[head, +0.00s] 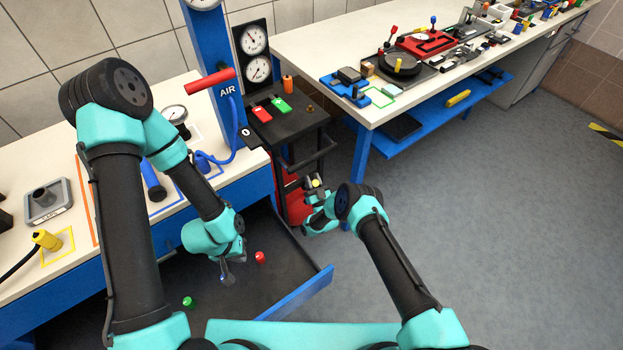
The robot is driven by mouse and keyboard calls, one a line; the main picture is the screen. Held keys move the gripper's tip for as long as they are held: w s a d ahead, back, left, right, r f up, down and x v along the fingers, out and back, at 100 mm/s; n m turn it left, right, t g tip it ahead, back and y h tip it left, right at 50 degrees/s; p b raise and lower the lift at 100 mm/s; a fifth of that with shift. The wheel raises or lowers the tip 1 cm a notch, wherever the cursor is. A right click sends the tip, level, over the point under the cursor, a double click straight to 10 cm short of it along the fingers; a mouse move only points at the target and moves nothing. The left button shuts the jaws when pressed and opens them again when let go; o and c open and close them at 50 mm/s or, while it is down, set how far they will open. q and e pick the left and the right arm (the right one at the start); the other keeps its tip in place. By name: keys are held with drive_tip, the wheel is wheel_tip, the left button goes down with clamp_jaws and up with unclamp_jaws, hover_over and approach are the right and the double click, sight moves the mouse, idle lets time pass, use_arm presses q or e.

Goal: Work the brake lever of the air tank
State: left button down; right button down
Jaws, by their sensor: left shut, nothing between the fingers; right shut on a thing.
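The air tank (288,198) shows as a red body low in a black cart, partly hidden behind my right gripper and the cart frame. My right gripper (316,184) is at the cart's front right side, shut on a small part with a yellowish end, which seems to be the brake lever (315,183); the fingers hide most of it. My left gripper (226,277) is shut and empty, pointing down over the open drawer, apart from the cart.
The open drawer (270,285) holds a red knob (260,257) and a green knob (188,302). A blue column (213,45) with a red handle (209,82) stands left of the cart. A long bench (350,50) stands behind right. The grey floor at right is clear.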

drive_tip(key=c, duration=0.8)
unclamp_jaws()
